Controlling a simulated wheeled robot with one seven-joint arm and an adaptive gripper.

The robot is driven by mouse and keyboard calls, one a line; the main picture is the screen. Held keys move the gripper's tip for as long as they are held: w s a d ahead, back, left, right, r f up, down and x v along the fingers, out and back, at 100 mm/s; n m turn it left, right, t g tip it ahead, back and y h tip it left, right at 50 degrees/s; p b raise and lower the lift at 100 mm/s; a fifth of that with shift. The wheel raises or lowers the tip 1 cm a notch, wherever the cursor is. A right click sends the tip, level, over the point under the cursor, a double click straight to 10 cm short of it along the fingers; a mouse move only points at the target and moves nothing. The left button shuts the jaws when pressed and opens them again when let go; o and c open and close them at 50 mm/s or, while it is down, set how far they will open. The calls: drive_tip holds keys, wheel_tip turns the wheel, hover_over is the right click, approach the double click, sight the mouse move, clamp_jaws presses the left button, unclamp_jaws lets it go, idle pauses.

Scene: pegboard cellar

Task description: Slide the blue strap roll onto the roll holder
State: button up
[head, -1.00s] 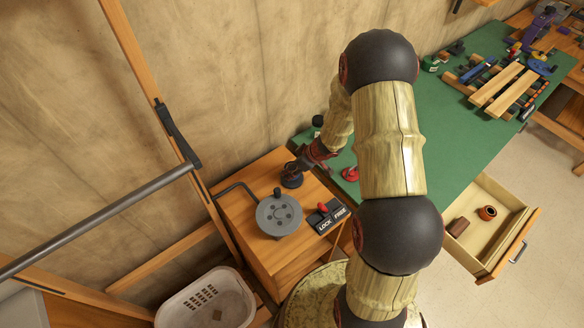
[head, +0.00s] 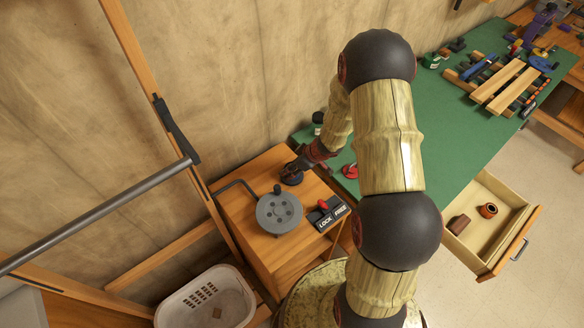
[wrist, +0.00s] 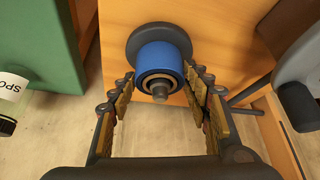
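The blue strap roll (wrist: 161,60) sits around the peg of the roll holder (wrist: 134,35) in the wrist view. The grey peg tip sticks out through the roll's core, and the dark round flange is behind the roll. In the head view the blue roll (head: 292,179) is small and dark on the wooden cabinet's back corner, partly covered by my gripper (head: 297,168). In the wrist view my gripper (wrist: 163,95) is open, with one finger on each side of the roll's near end. Gaps show between the fingers and the roll.
A grey crank reel (head: 279,212) and a lock/free switch plate (head: 328,212) stand on the cabinet top (head: 245,236) near the holder. The green bench (head: 400,130) is to the right, with an open drawer (head: 492,222) below. A white basket (head: 207,299) stands lower left.

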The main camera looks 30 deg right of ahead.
drive_tip(key=o, duration=0.4)
drive_tip(key=shift+r, duration=0.1)
drive_tip(key=v, duration=1.1)
drive_tip(key=shift+s+d+r, duration=0.15)
drive_tip(key=shift+s+r, duration=0.05)
drive_tip(key=shift+r, duration=0.15)
